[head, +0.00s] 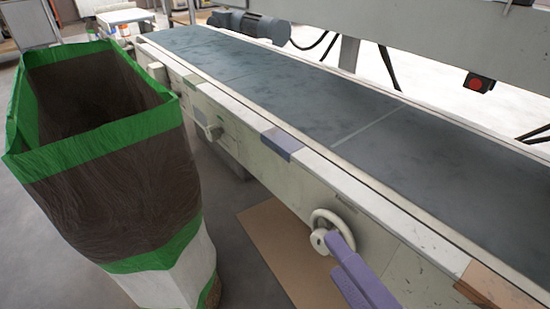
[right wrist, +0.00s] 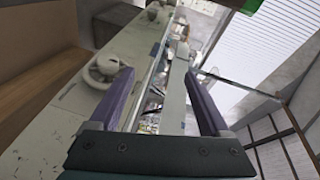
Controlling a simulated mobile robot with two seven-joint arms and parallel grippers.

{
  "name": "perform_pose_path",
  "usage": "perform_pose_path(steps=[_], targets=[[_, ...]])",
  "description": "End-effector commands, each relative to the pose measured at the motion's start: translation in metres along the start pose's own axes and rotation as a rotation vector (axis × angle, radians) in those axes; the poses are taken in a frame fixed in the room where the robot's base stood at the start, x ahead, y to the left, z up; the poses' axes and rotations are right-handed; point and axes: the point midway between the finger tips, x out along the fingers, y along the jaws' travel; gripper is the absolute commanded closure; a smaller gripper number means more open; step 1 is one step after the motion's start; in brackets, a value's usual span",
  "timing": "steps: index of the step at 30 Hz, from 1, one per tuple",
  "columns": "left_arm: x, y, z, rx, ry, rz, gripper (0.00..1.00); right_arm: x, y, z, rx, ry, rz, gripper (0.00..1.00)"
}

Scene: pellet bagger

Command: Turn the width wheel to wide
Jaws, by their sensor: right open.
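The width wheel (head: 320,221) is a pale handwheel with a hub on the side of the cream machine frame, below the belt. My right gripper (head: 338,262) has purple fingers and is just in front of and below the wheel, overlapping its lower right edge in the head view. In the right wrist view the wheel (right wrist: 104,66) lies at the left, outside the left finger's tip. The right gripper (right wrist: 158,74) is open with nothing between its fingers. I cannot tell whether a finger touches the wheel. Any width scale is not readable. My left gripper is not in view.
A tall open bag (head: 105,195), brown, green and white, stands at the left. A dark conveyor belt (head: 260,75) runs above the frame. A smaller knob (head: 213,132) sticks out farther along. A red button (head: 479,84) is at the upper right. Cardboard (head: 285,250) lies below.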

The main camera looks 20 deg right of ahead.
Motion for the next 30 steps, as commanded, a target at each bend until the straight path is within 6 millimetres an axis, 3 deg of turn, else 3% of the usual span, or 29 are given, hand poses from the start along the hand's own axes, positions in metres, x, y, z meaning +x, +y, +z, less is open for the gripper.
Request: perform_pose_path(steps=[1, 3, 9, 16, 30], targets=[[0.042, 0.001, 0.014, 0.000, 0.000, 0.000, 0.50, 0.002, 0.044, 0.004, 0.020, 0.023, -0.011, 0.19], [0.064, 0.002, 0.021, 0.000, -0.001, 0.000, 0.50, 0.001, 0.068, 0.003, 0.049, 0.056, -0.030, 0.19], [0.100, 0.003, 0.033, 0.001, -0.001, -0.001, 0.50, -0.003, 0.105, -0.003, 0.102, 0.120, -0.069, 0.19], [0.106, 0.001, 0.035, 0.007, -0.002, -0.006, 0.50, 0.007, 0.107, -0.007, 0.114, 0.138, -0.083, 0.19], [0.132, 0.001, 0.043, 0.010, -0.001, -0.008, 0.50, 0.085, 0.102, -0.017, 0.113, 0.136, -0.081, 0.19]])
